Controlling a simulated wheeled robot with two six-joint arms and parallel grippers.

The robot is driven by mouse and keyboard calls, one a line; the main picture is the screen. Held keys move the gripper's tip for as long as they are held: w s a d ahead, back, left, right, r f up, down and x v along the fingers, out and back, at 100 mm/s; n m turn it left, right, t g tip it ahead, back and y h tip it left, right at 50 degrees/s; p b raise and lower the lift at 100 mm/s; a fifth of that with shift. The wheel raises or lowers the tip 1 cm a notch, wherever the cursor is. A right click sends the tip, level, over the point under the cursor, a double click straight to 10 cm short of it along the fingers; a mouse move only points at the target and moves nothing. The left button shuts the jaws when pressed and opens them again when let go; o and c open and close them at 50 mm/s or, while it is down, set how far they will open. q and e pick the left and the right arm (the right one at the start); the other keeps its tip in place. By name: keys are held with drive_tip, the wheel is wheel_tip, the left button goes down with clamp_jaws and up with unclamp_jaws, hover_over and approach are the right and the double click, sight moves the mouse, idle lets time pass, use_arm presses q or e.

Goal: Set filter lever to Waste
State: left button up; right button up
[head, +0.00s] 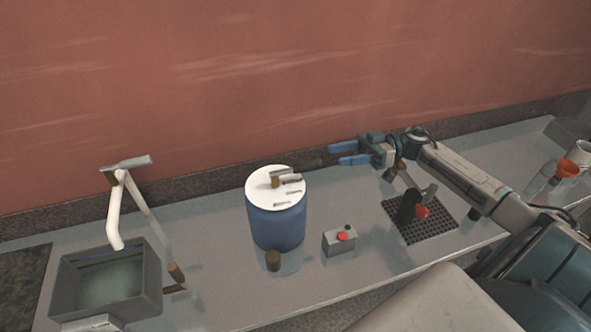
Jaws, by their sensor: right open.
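A blue drum (277,226) with a white lid (262,190) stands on the counter near the middle of the head view. Several small grey labels lie on the lid, too small to read. My right gripper (337,154) has blue fingers, is open and empty, and points left just right of the handle's end. The fingers look apart from the handle. My left gripper is out of view.
A black perforated mat (440,229) holds a dark stand. A sink (150,283) with a white faucet is at left, an orange-topped funnel vessel (565,168) at right.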

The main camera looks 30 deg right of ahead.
sight(304, 168)
drive_tip(key=shift+n+g, duration=0.5)
drive_tip(key=shift+g, duration=0.2)
drive_tip(key=x, duration=0.3)
drive_tip(key=p+x, duration=0.1)
drive_tip(key=x, duration=0.6)
drive_tip(key=shift+s+a+f, duration=0.2)
drive_tip(key=shift+s+a, duration=0.1)
drive_tip(key=shift+a, duration=0.05)
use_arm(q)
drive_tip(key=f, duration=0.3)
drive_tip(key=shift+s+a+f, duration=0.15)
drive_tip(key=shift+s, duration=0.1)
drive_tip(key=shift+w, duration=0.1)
use_arm(e)
clamp_jaws()
